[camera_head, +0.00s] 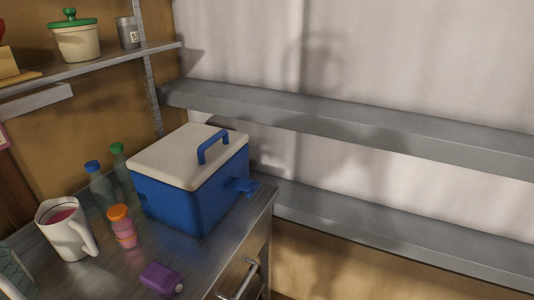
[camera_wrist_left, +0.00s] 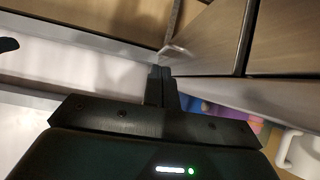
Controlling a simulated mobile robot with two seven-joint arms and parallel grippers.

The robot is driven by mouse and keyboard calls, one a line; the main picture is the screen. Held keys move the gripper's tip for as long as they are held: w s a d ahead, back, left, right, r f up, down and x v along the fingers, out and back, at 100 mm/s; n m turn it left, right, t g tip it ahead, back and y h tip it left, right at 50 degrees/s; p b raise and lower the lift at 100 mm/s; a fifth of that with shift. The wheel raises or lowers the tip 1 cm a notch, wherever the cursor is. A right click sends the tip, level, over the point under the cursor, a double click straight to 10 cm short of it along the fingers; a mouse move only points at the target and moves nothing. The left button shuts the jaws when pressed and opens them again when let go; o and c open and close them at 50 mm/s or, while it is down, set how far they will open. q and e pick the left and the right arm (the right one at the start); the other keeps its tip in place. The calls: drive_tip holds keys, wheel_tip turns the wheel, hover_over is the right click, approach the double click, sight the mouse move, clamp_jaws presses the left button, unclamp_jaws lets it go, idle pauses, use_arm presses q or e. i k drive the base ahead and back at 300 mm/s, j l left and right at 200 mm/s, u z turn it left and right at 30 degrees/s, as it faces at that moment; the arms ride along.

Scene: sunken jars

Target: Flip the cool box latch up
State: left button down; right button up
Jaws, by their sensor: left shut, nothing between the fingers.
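The cool box (camera_head: 190,185) is blue with a cream lid and a blue carrying handle, and stands on the counter in the head view. Its lid is closed. The blue latch (camera_head: 240,186) sticks out roughly level from the right side of the box, low near the counter's edge. My left gripper (camera_wrist_left: 161,73) shows only in the left wrist view, shut and empty, with wooden panels beyond it. I cannot make out the latch in that view. My right gripper is in neither view.
A white mug (camera_head: 66,229), two bottles (camera_head: 99,186), an orange-capped jar (camera_head: 122,226) and a purple item (camera_head: 161,278) share the counter. A drawer handle (camera_head: 239,281) juts out below its edge. Grey ledges (camera_head: 340,117) run along the wall to the right.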

sight(251, 186)
drive_tip(key=i+l, duration=0.45)
drive_tip(key=i+l+u, duration=0.1)
drive_tip(key=i+l, duration=0.35)
drive_tip(key=l, duration=0.2)
drive_tip(key=i+l+u, duration=0.1)
drive_tip(key=i+l, duration=0.35)
drive_tip(key=l, duration=0.15)
